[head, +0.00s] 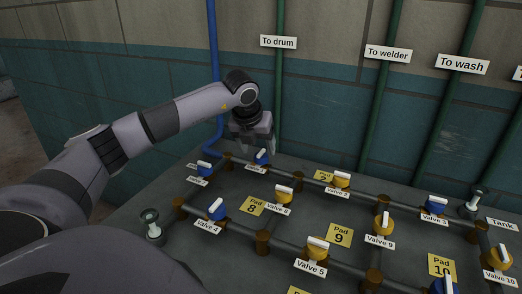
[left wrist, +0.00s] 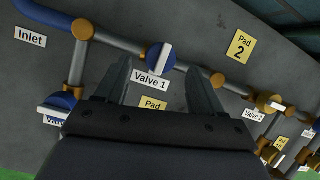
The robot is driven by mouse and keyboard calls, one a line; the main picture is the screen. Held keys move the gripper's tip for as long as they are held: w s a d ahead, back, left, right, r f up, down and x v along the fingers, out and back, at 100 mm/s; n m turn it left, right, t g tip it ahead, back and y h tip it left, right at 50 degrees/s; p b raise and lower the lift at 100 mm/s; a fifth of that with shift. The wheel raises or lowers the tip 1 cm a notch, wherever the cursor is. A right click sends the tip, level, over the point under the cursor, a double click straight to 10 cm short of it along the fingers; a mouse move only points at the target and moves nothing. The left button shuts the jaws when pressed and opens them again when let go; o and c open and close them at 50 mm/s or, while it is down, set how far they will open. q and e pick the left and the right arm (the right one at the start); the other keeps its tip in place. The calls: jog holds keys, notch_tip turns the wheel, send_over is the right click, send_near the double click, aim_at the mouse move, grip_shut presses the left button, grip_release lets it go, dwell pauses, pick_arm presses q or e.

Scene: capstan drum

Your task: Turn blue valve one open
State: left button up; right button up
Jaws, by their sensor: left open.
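Blue valve one (head: 262,158) sits on the pipe at the back of the board, just below my left gripper (head: 258,146) in the head view. In the left wrist view, the valve (left wrist: 158,62) is a round blue knob with a white bar handle that lies across the pipe's line. A "Valve 1" label (left wrist: 150,80) is beside it. My left gripper (left wrist: 157,70) is open, with one finger on each side of the valve in the picture. I cannot tell the gap in depth. Nothing is between the fingers that I can see as held. My right gripper is not in view.
Another blue valve (head: 205,167) stands close to the left, near the blue upright pipe (head: 212,70). Yellow valve 2 (head: 342,180) and valve 8 (head: 284,192) are to the right. Pipes and brown joints run across the grey board (head: 205,245). A tiled wall rises behind.

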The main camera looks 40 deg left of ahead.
aim_at(260, 153)
pick_arm(q)
jog(key=shift+x, duration=1.65)
jog(key=c, duration=1)
jog(key=shift+c, duration=0.2)
